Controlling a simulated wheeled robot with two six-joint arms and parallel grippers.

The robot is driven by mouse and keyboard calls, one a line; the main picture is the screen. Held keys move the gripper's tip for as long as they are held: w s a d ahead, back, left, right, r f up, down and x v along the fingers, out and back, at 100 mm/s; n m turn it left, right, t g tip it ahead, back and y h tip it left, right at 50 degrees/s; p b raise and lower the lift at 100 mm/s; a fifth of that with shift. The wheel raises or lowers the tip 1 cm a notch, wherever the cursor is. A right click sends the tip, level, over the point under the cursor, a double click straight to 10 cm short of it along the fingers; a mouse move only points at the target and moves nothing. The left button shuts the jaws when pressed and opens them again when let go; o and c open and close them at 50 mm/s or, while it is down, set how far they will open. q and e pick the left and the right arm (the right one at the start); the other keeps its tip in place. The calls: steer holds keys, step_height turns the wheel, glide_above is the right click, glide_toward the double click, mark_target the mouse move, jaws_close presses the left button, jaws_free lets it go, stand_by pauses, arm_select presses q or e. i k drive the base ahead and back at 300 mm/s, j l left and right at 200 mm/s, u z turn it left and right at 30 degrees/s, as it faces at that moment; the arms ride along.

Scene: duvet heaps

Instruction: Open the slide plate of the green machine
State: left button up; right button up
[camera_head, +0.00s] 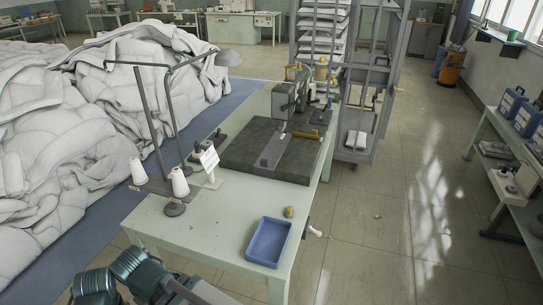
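A grey-green sewing machine (286,100) stands at the far part of a pale green table (210,225). Its dark, flat bed (245,150) spreads toward me, with a lighter grey strip (274,150) running across it. I cannot make out whether the slide plate is open or shut; it is too small to tell apart. A brass-coloured piece (306,134) lies on the bed's right side. Teal and grey links of my arm show at the bottom left, in front of the table and well short of the machine. Neither gripper shows.
A blue tray (284,225) and a small tan object (289,211) lie at the table's near right. A thread stand (165,120) with white cones (180,182) stands at the left. White duvets (60,120) heap behind it.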

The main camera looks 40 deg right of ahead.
mark_target(269, 158)
steer(key=i+z, duration=0.2)
steer(key=z, duration=0.2)
steer(key=i+z, duration=0.15)
steer(key=z, duration=0.3)
steer(key=i+z, duration=0.2)
steer(key=z, duration=0.2)
steer(key=i+j+z, duration=0.1)
steer(key=z, duration=0.25)
steer(key=i+j+z, duration=0.15)
steer(key=z, duration=0.25)
steer(key=i+j, duration=0.05)
